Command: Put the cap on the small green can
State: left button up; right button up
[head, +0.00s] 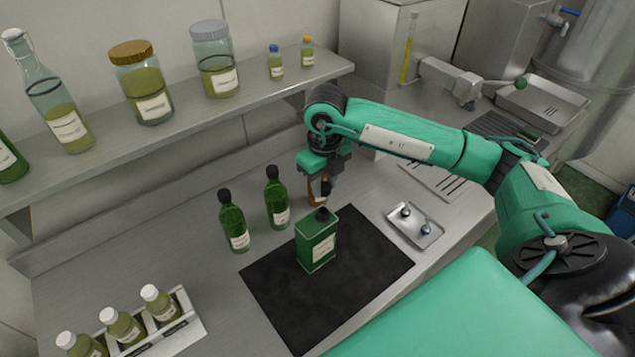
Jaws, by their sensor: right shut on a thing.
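The small green can (317,242) stands upright on a black mat (355,285), with a pale label on its front. A small dark piece shows at its top; I cannot tell whether it is the bare neck or a cap. My right gripper (321,194) is just above and behind the can's top, pointing down. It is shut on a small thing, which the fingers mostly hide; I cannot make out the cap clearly. My left gripper is not in view.
Two dark green bottles (277,202) (234,225) stand left of the can. A metal tray (426,240) with two small pieces lies to the right. A white rack (190,322) of bottles is at front left. A shelf (190,100) with jars runs behind. The mat's front is clear.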

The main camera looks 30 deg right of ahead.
aim_at(323, 211)
jog(key=shift+f, duration=0.4)
jog(key=shift+a+f+b, duration=0.1)
jog(key=shift+f+b, duration=0.65)
jog(key=shift+f, duration=0.55)
jog(key=shift+f+b, duration=0.3)
jog(key=shift+f, duration=0.35)
jog(key=shift+f+b, duration=0.6)
jog(key=shift+f, duration=0.1)
pick_arm(q)
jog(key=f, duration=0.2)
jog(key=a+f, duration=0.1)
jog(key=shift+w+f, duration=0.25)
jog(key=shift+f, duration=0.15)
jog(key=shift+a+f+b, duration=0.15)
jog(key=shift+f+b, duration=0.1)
jog(key=shift+b, duration=0.15)
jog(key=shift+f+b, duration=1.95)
jog(key=shift+b, duration=0.05)
pick_arm(e)
jog(key=shift+f, duration=1.1)
